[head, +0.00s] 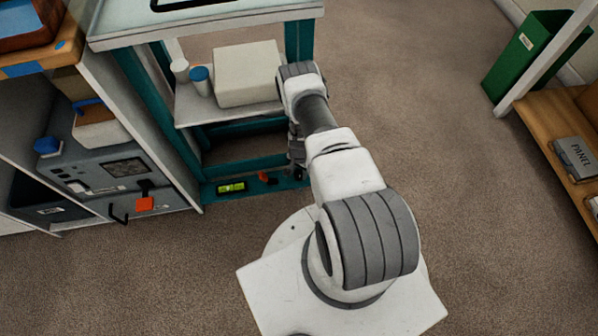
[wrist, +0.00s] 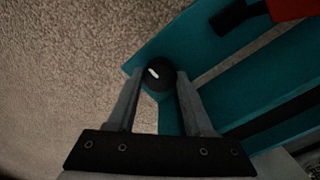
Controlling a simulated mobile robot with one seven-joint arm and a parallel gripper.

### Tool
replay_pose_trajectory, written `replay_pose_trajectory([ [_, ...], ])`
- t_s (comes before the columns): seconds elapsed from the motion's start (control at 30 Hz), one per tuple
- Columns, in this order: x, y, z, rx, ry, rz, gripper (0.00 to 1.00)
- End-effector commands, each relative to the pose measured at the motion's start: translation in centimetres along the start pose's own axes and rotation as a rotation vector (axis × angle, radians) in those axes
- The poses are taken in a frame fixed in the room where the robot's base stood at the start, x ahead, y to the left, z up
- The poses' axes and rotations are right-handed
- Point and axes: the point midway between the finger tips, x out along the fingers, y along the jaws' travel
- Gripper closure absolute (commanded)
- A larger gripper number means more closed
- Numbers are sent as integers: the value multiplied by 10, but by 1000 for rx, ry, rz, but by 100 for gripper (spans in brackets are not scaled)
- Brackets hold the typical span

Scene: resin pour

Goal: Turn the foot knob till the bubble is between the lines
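The foot knob (wrist: 158,74) is a round black knob with a white mark, at the corner of the teal base frame (wrist: 205,45) in the wrist view. My gripper (wrist: 160,76) has one finger on each side of it, with no clear gap between fingers and knob. In the head view my gripper (head: 297,165) reaches down to the frame's right front corner, and my arm hides most of the knob. A yellow-green bubble level (head: 231,187) lies on the front rail, left of my gripper. Its bubble and lines are too small to read.
A red-orange part (head: 265,178) sits on the rail between level and gripper. The stand's shelf (head: 195,112) above holds a pale block (head: 248,75) and two small cups. A grey cabinet (head: 100,165) stands to the left. The carpet to the right is clear.

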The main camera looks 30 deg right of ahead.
Motion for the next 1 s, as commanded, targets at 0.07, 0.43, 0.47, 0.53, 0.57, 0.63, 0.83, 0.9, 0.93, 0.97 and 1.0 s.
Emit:
replay_pose_trajectory([
  [0.07,0,0,0,0,0,0,71],
  [0.43,0,0,0,10,0,0,100],
  [0.47,0,0,0,14,0,0,100],
  [0.53,0,0,0,31,0,0,100],
  [0.57,0,0,0,41,0,0,100],
  [0.63,0,0,0,72,0,0,100],
  [0.83,0,0,0,209,0,1,100],
  [0.9,0,0,-1,271,1,1,100],
  [0.93,0,0,-1,298,1,1,100],
  [0.97,0,0,-1,326,1,1,100],
  [1.0,0,0,0,365,1,0,100],
])
